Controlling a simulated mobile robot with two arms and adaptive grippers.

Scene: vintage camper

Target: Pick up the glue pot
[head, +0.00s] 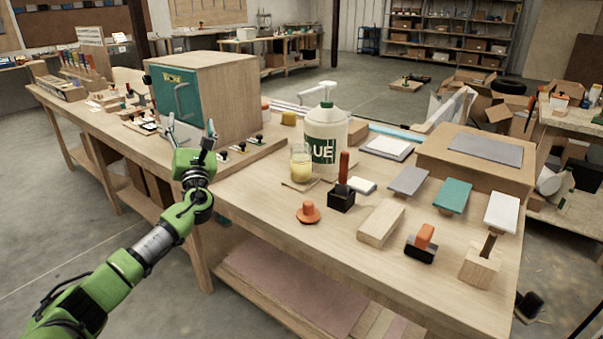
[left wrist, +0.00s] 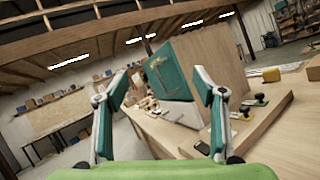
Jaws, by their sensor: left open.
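A small glass pot of yellow glue (head: 301,165) stands on the workbench (head: 270,215) in the head view, just left of a large white glue bottle (head: 327,130) with a green label. My left gripper (head: 191,128) is open and empty. It is held up at the bench's near edge, left of the pot and in front of the teal-doored wooden cabinet. In the left wrist view its two fingers (left wrist: 160,85) are spread wide, with the cabinet (left wrist: 185,85) beyond them; the glue pot does not show there. My right gripper is out of view.
An orange knob-like piece (head: 308,212), a black block with a red handle (head: 342,197) and a wooden block (head: 380,222) stand right of and nearer than the pot. Several stamp-like pieces stand further right.

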